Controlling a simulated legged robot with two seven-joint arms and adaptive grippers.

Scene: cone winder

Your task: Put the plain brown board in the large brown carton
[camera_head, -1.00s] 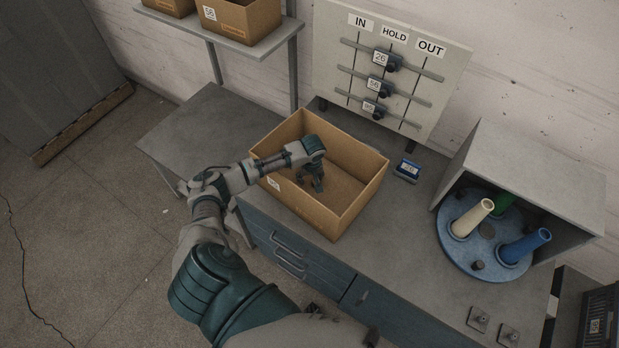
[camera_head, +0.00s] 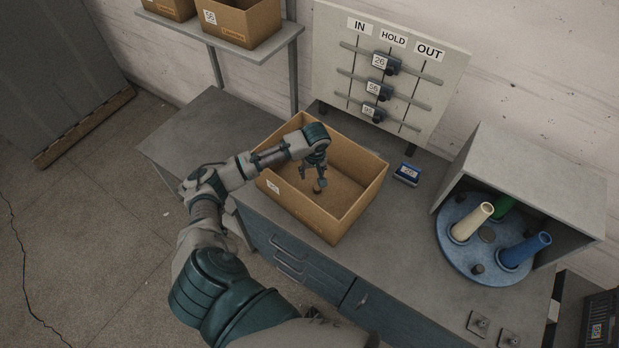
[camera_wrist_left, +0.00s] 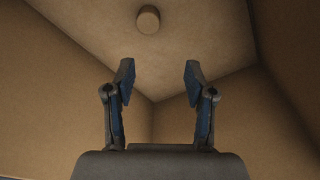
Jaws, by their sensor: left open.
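The large brown carton (camera_head: 291,205) stands open on the grey bench. A flat brown panel with a short round knob (camera_wrist_left: 148,19) lies at the carton's bottom; it looks like the plain brown board (camera_wrist_left: 190,45). Its edges are hard to tell from the carton floor. In the head view the knob (camera_head: 317,189) shows as a small dark spot below the fingers. My left gripper (camera_head: 313,177) is over the carton, fingers pointing down and apart. In the left wrist view the left gripper (camera_wrist_left: 159,80) is open and empty, clear of the knob. My right gripper is not in view.
A small blue device (camera_head: 407,174) sits right of the carton. A board with IN, HOLD and OUT labels (camera_head: 440,85) stands behind. A blue round tray (camera_head: 455,256) with coloured cones is at the right. Smaller cartons (camera_head: 243,22) stand on a shelf at upper left.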

